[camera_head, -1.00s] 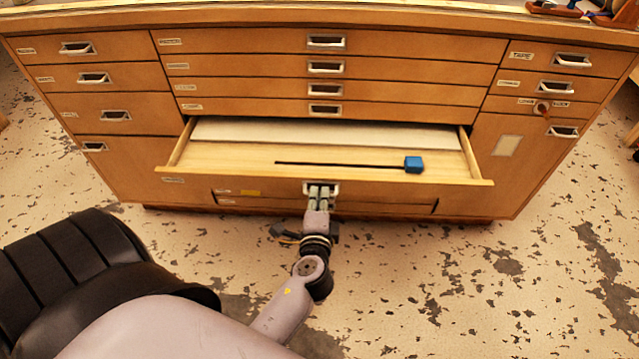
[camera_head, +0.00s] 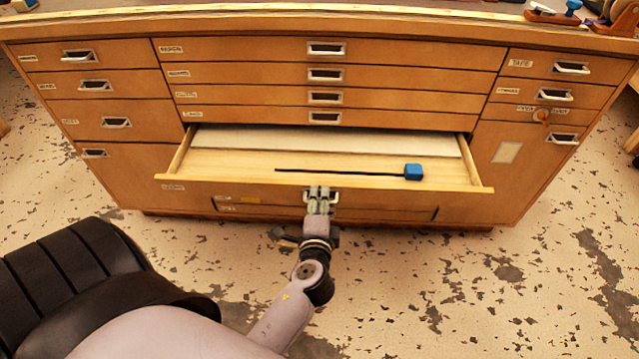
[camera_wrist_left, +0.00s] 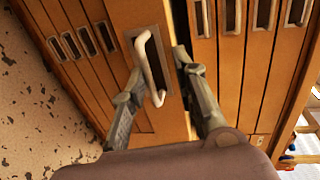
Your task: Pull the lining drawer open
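A wide wooden drawer (camera_head: 250,192) low in the middle of the cabinet stands pulled out, its inside in view; its label is too small to read. A metal handle (camera_head: 334,194) sits at the middle of its front. My left gripper (camera_head: 319,193) is at this handle. In the left wrist view, the gripper's two fingers (camera_wrist_left: 157,68) are spread apart, with the handle bar (camera_wrist_left: 152,62) between them. The left finger overlaps the bar's lower end; the right finger lies near the drawer front's edge. I cannot tell whether either touches. My right gripper is in neither view.
In the open drawer lie a pale sheet (camera_head: 320,140) and a thin dark rod with a blue block (camera_head: 413,172). Closed drawers (camera_head: 325,74) surround it. The speckled floor (camera_head: 440,285) in front is clear.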

